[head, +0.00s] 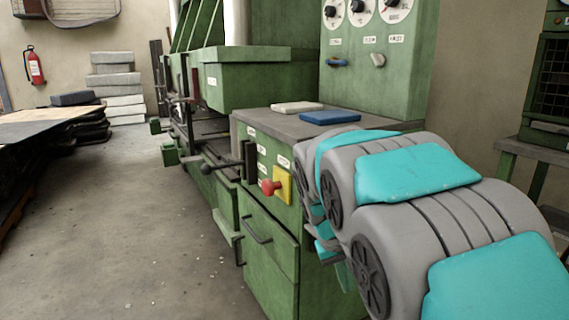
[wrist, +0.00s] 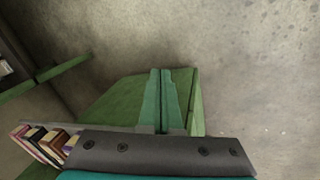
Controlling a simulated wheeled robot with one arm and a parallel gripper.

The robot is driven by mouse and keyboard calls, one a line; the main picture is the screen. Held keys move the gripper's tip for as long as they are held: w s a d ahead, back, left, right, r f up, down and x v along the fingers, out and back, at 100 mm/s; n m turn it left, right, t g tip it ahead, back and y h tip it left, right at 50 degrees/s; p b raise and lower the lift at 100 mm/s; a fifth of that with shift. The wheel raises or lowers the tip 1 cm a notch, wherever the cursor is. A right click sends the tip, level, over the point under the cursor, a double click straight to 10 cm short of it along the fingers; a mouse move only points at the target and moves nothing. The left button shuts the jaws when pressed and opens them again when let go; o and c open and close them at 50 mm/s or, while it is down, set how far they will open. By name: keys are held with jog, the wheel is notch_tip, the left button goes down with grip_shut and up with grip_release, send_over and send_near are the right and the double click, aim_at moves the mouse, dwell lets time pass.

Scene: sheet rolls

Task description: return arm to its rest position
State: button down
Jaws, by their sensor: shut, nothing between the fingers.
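My gripper (wrist: 161,73) shows in the wrist view with its two green fingers side by side and closed together. Nothing is held between them. In the head view my grey and teal arm fills the lower right, folded in front of the green control cabinet (head: 268,250). The arm hides most of the gripper there. In the wrist view a green surface lies behind the fingers, with grey floor around it. I cannot tell whether the fingers touch that surface.
A dial panel (head: 376,70) stands behind. Open concrete floor (head: 130,230) lies to the left.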

jog(key=s+d+f+m+g+y, duration=0.1)
jog(key=s+f+y, duration=0.15)
jog(key=s, duration=1.25)
jog(key=s+d+f+m+g+y, duration=0.15)
jog(key=s+f, duration=0.25)
jog(key=s, duration=1.1)
jog(key=shift+n+h, duration=0.35)
jog(key=shift+h, duration=0.15)
jog(key=r+p, duration=0.4)
jog(key=r, duration=0.1)
jog(key=shift+a+p, duration=0.25)
jog(key=shift+p, duration=0.1)
